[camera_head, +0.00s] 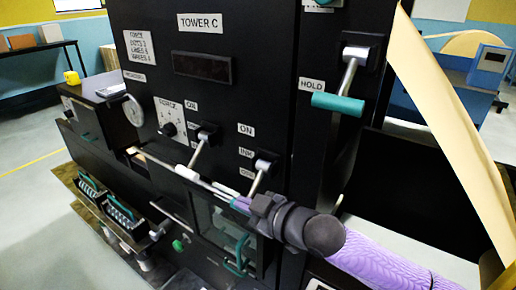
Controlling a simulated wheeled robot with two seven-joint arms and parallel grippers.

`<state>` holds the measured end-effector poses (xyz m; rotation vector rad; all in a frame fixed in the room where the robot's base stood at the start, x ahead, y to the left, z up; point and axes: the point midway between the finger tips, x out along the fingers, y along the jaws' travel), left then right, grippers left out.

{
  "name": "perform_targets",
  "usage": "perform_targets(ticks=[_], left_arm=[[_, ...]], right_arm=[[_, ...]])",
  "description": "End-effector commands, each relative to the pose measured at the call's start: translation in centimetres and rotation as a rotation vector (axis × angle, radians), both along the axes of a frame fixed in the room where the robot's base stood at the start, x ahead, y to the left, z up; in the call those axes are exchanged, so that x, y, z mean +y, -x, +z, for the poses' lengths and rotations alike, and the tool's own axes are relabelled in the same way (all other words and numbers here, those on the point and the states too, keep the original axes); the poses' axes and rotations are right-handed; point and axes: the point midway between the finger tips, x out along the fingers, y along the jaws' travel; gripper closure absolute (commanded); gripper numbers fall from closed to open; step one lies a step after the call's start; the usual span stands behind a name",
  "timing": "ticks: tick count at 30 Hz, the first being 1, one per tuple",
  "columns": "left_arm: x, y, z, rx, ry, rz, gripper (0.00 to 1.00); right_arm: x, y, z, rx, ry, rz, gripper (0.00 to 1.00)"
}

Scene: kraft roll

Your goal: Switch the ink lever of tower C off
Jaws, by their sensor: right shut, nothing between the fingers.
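The tower C panel is a black machine face with a "TOWER C" plate (200,23). The ink lever (258,178) is a short metal arm on a black mount at the panel's lower right, beside the labels "ON" (245,130) and "INK" (246,154). Its arm slants down and left, away from the "ON" label. My right gripper (237,203) comes in from the lower right. It is shut and empty, its tip close to the lever's lower end. I cannot tell whether they touch. My left gripper is not in view.
A similar lever (201,147) sits just left of the ink lever. A larger lever with a teal handle (338,104) stands at upper right by the "HOLD" label (311,85). A brown paper web (450,120) runs down at right. Open floor lies at left.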

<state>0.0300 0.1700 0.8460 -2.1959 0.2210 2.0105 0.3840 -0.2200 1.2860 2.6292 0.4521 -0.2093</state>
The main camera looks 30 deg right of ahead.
Motion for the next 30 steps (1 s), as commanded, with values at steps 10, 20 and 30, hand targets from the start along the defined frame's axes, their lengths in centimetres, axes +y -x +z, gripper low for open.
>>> perform_targets(ticks=[10, 20, 30], left_arm=[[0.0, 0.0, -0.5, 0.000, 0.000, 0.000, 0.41], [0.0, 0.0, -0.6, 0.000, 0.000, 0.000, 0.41], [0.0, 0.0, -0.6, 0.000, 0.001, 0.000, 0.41]], right_arm=[[-0.5, -0.2, -1.6, -0.064, 0.151, -0.001, 1.00], [-0.7, -0.3, -2.0, -0.081, 0.194, -0.001, 1.00], [-0.7, -0.3, -2.0, -0.081, 0.194, -0.001, 1.00]])
